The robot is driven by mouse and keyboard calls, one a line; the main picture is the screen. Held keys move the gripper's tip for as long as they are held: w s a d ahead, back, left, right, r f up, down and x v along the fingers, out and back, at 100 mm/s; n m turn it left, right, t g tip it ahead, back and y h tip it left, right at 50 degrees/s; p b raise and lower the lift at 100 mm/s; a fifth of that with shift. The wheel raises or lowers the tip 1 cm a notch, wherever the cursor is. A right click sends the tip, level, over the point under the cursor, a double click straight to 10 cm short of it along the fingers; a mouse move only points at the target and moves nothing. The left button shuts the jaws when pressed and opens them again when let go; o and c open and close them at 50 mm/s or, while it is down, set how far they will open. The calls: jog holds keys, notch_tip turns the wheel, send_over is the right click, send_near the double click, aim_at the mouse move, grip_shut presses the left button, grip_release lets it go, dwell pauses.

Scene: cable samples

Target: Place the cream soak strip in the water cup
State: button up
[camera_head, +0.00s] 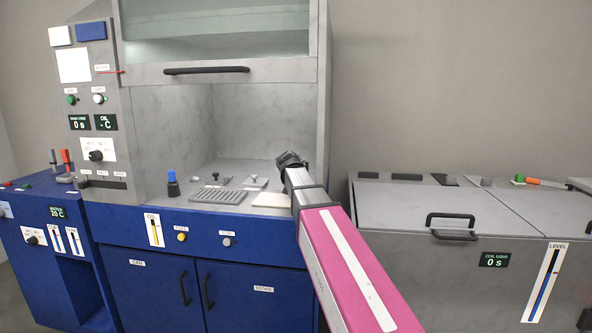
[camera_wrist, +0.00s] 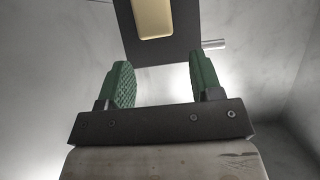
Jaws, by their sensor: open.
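My gripper (camera_wrist: 162,80) is open, its two green ridged fingers apart with nothing between them in the wrist view. Beyond the fingertips, at the top of that view, is a dark plate with a cream piece (camera_wrist: 153,18) on it; I cannot tell whether this is the cream soak strip. In the head view my arm reaches into the hood, and its dark end hides the fingers. A flat cream piece (camera_head: 271,200) lies on the hood floor beside my arm. I cannot make out a water cup for certain.
A grey slotted rack (camera_head: 219,196) and a blue-topped dark bottle (camera_head: 172,184) stand on the hood floor. The raised hood sash (camera_head: 240,71) has a black handle. A grey lidded tank (camera_head: 450,215) stands to the right, with small items along its back edge.

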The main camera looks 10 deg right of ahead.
jog(key=v, duration=0.9)
jog(key=shift+s+r, duration=0.15)
jog(key=shift+r, duration=0.1)
